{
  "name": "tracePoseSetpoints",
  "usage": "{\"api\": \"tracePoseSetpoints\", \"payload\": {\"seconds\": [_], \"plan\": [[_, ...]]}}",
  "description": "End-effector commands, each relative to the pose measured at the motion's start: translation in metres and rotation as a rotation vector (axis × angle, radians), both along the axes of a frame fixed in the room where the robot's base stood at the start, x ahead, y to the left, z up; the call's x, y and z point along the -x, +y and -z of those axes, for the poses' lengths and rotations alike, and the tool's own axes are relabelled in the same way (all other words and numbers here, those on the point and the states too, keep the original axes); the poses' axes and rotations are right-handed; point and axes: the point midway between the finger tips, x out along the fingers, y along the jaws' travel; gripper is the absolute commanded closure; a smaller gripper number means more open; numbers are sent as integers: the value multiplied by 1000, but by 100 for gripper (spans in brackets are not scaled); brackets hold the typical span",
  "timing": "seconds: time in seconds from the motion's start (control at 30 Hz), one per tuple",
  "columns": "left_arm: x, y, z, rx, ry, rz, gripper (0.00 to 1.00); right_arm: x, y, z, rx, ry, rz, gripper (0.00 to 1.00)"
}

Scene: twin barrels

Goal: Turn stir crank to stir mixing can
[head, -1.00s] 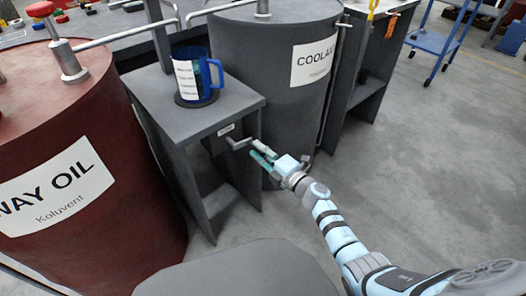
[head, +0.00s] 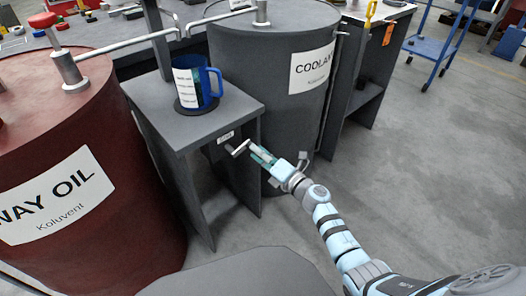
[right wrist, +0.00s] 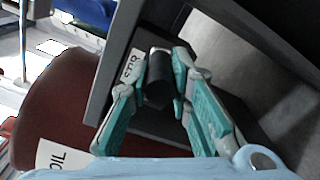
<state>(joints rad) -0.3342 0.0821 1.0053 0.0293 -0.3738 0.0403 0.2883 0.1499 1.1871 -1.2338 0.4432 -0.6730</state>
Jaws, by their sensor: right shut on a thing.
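The blue mixing can (head: 208,86) with white labels stands upright on a dark round plate on top of the grey stand (head: 222,113). The stir crank (head: 240,149) sticks out of the stand's front, below a small white label (head: 226,137). My right gripper (head: 262,155) is at the crank's outer end. In the right wrist view its teal fingers (right wrist: 160,90) are shut around the dark cylindrical crank grip (right wrist: 157,66), beside the label reading STIR (right wrist: 130,66). The inside of the can is not clear. My left gripper is not in view.
A red WAY OIL barrel (head: 100,130) stands left of the stand. A dark COOLANT barrel (head: 270,65) stands close behind it on the right. Pipes (head: 125,34) run over the barrels. Open floor (head: 420,170) lies to the right, with a blue cart (head: 432,45) beyond.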

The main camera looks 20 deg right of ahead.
Motion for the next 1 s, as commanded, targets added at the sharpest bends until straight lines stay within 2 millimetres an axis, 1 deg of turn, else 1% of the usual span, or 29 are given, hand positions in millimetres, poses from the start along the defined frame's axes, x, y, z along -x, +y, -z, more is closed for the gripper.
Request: {"api": "tracePoseSetpoints", "payload": {"seconds": [0.2,0.23,0.33,0.63,0.73,0.77,0.87,1.0], "plan": [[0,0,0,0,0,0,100,-1,-2,-2,1,-2,6,100],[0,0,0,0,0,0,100,-1,-2,-2,1,-2,6,76],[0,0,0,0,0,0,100,-1,-2,-2,0,-2,6,60],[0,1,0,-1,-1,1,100,-1,0,-1,-1,-1,0,60],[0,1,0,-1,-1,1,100,4,-2,0,-1,1,-1,60],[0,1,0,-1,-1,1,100,8,-3,1,0,2,0,60],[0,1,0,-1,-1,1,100,28,-10,1,3,1,-2,60],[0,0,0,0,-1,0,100,64,-26,2,3,3,-1,60]]}}
